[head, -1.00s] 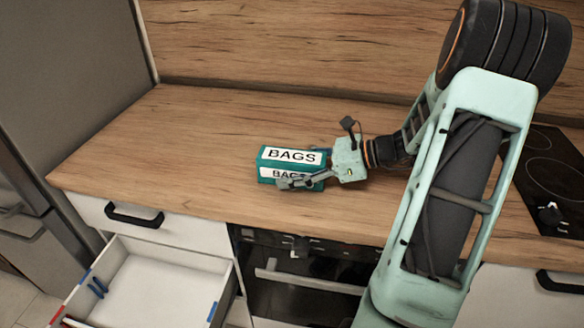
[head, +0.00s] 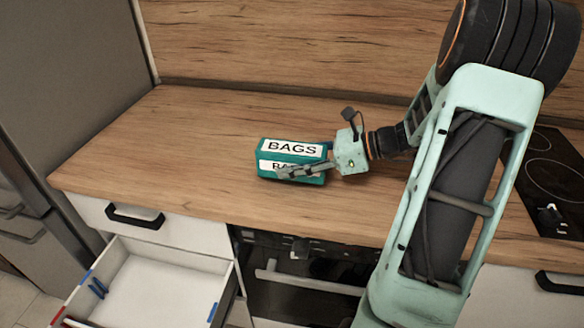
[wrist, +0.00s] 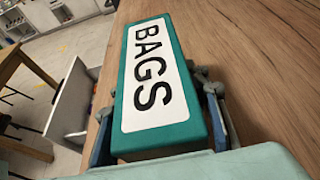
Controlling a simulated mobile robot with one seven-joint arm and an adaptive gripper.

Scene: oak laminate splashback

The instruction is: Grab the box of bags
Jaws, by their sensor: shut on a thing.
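The box of bags (head: 290,149) is a teal box with white "BAGS" labels on its top and front. It is on the wooden countertop (head: 200,150), near the front edge and left of my arm. My gripper (head: 302,168) is shut on the box from the right, with one finger across its front face and the other mostly hidden behind it. In the wrist view the box (wrist: 155,75) fills the middle, with a finger (wrist: 218,115) along its right side and part of the other at its lower left. I cannot tell whether the box touches the counter.
An open white drawer (head: 155,292) with a blue item (head: 97,286) inside is below the counter at left. An oven (head: 300,275) is below the box. A black hob (head: 550,190) is at right. The counter left of the box is clear.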

